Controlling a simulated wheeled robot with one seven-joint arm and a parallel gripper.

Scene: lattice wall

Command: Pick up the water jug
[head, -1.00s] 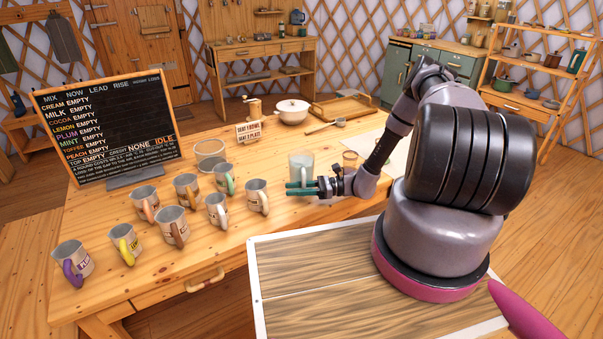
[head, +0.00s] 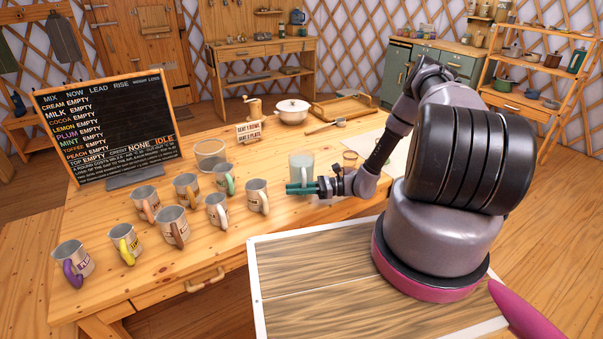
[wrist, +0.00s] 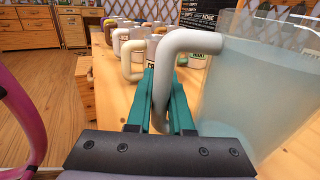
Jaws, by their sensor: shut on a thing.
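The water jug (head: 301,167) is a clear vessel with pale bluish water, standing upright on the wooden table in the head view. In the wrist view its clear body (wrist: 255,95) fills the right side, and its thick white handle (wrist: 161,80) runs down between the teal fingers. My gripper (head: 302,188) is at the near side of the jug in the head view. In the wrist view my gripper (wrist: 162,108) is shut on the handle. The jug's base is partly hidden behind my fingers in the head view, so I cannot tell whether it still touches the table.
Several metal mugs (head: 217,210) with coloured handles stand left of the jug. A glass container (head: 210,155) is behind them. A chalkboard (head: 108,128) stands at the table's left. A white pot (head: 291,111), a wooden tray (head: 343,106) and a small sign (head: 249,132) are farther back.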

